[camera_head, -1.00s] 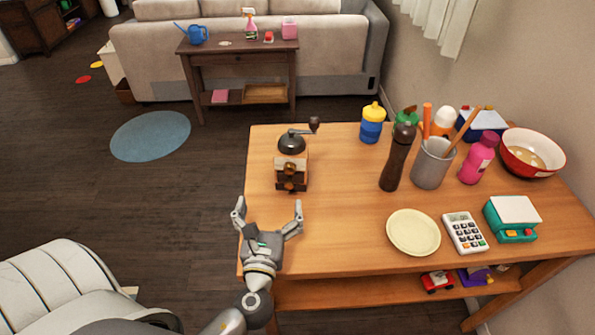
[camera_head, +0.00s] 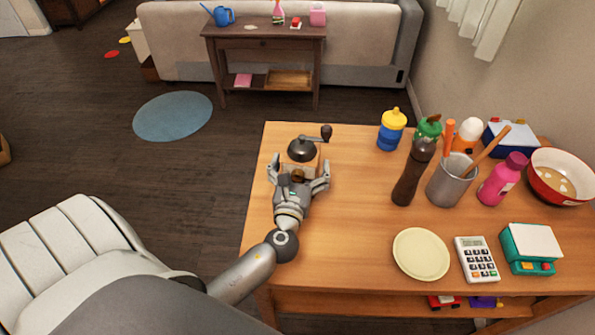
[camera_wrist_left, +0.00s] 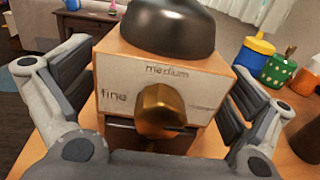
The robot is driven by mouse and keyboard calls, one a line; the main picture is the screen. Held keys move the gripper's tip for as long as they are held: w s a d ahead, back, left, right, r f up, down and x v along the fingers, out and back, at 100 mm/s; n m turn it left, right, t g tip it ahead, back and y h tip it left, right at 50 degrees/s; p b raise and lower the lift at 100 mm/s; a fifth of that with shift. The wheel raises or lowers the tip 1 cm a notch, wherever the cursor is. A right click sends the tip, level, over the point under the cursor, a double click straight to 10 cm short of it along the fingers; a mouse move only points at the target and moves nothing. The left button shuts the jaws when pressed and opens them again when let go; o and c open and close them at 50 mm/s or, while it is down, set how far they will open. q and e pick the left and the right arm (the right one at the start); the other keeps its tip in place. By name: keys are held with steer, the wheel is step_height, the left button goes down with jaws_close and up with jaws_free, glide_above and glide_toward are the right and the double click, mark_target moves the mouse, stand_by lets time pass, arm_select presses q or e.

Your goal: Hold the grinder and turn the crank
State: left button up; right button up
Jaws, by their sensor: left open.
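The grinder stands upright on the wooden table. In the head view its dark dome (camera_head: 302,149) and its crank with a brown knob (camera_head: 326,132) show above my left gripper (camera_head: 299,168), which hides most of the body. The crank points to the right. In the left wrist view the grinder's wooden body (camera_wrist_left: 160,88) has a face marked "fine" and "medium" and a brass knob. My left gripper (camera_wrist_left: 158,105) is open, with one finger on each side of the body. Contact cannot be told. My right gripper is not in view.
A pepper mill (camera_head: 414,172), a utensil cup (camera_head: 451,181) and a pink bottle (camera_head: 501,180) stand to the right. A yellow plate (camera_head: 421,254), a calculator (camera_head: 477,259) and a scale (camera_head: 530,248) lie nearer. The table is clear between the grinder and the pepper mill.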

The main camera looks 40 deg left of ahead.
arm_select(q)
steer(key=shift+x, duration=0.9)
steer(key=c, duration=1.4)
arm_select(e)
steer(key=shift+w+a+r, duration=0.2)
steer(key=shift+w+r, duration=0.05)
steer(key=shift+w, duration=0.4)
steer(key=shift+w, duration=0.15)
arm_select(q)
steer(key=shift+o, duration=1.4)
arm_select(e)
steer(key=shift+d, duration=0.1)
